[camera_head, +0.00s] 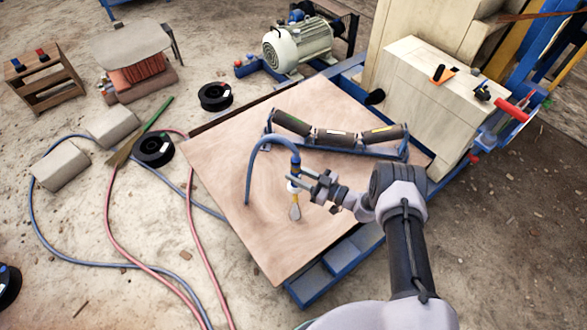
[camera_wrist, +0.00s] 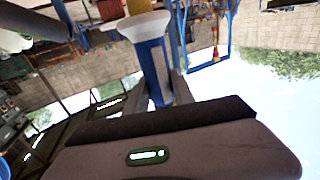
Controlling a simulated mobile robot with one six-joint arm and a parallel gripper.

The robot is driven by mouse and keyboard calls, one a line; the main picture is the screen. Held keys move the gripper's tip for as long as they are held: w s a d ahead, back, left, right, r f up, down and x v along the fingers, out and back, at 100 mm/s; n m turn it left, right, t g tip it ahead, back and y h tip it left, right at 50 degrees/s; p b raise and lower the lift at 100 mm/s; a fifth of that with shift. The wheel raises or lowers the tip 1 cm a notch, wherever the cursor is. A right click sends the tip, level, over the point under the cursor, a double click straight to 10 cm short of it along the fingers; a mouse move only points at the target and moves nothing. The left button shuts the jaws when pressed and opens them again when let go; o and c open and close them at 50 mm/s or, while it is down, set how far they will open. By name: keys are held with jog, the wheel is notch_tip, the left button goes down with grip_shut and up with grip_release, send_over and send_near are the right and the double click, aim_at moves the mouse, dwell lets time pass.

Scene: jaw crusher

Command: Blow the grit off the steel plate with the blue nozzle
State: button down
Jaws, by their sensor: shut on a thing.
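The blue nozzle (camera_head: 295,168) is upright in my gripper (camera_head: 302,183) in the head view, with a blue hose looping from its top. Below it are a white collar, a yellow part and a flat pale tip pointing down over a brown board (camera_head: 225,172). The gap between tip and board is unclear. In the wrist view the blue nozzle (camera_wrist: 154,68) stands between the fingers, with its white collar beyond. A grey plate (camera_head: 130,44) lies on red bricks at upper left; I cannot tell for sure that this is the steel plate. No grit is distinguishable.
A roller frame (camera_head: 335,137) stands on the board, behind my gripper. A pale box (camera_head: 425,98) is at right and a motor (camera_head: 298,45) at the back. Hoses, a broom (camera_head: 140,133), black spools (camera_head: 215,96) and grey blocks (camera_head: 60,166) lie on the left ground.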

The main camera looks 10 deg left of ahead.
jog(key=shift+s+d, duration=2.25)
jog(key=shift+d, duration=0.35)
jog(key=s+a+p, duration=0.6)
jog(key=s+p, duration=0.1)
jog(key=p, duration=0.1)
jog(key=w+a+b, duration=0.6)
jog(key=a+b, duration=0.2)
jog(key=shift+a, duration=0.15)
jog(key=shift+r, duration=0.1)
